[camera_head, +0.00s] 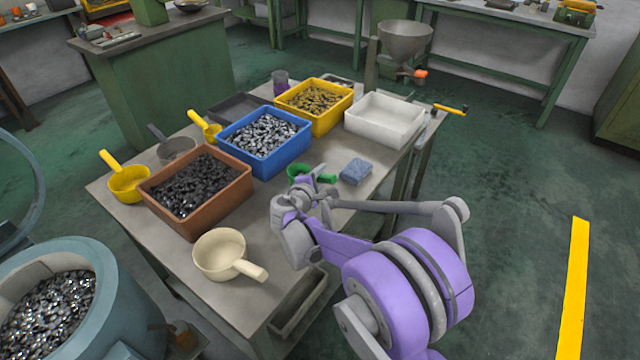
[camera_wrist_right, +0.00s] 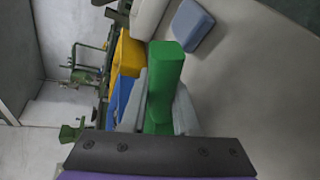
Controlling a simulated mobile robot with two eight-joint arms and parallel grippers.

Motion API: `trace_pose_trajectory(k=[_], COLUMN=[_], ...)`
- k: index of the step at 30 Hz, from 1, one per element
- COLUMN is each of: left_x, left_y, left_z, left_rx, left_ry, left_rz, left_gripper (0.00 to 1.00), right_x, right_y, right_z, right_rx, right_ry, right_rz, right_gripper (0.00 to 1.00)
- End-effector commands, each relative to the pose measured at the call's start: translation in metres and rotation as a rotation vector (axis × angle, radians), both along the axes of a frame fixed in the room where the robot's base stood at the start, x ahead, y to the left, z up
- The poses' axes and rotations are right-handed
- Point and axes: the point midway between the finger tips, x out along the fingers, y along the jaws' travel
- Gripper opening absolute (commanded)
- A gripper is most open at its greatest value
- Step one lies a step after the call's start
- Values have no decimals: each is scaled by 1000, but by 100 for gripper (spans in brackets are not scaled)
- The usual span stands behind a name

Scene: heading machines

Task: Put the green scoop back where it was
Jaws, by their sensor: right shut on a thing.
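The green scoop (camera_head: 297,171) is at the middle of the table, in front of the blue bin and left of the blue sponge. My right gripper (camera_head: 316,192) is over the table at the scoop, and my wrist hides part of it. In the right wrist view, the green handle (camera_wrist_right: 164,85) stands between the two grey fingers (camera_wrist_right: 160,112), which are shut on it. I cannot tell whether the scoop touches the tabletop. My left gripper is not in view.
The blue sponge (camera_head: 356,171) lies just right of the scoop. Around it stand the blue bin (camera_head: 262,160), yellow bin (camera_head: 322,129), brown bin (camera_head: 195,216) and white tray (camera_head: 384,137). A cream scoop (camera_head: 220,254) and a yellow scoop (camera_head: 128,184) lie on the table (camera_head: 190,262).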

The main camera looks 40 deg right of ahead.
Motion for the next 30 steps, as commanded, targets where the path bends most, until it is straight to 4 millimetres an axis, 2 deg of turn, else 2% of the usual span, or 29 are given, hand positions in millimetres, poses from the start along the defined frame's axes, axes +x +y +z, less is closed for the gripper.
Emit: trace_pose_trajectory(k=[3,5,16,17,21,30], left_x=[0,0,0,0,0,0], left_y=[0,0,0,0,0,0], left_z=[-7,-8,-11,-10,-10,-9], left_rx=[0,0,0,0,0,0], left_ry=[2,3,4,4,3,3], left_rz=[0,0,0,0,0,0], left_gripper=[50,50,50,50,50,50], right_x=[1,0,0,0,0,0], right_y=[0,0,0,0,0,0], right_z=[-21,-27,-32,-31,-31,-29], right_rx=[0,0,0,0,0,0], right_ry=[0,0,0,0,0,0], right_rz=[0,0,0,1,1,1], right_gripper=[0,0,0,32,57,59])
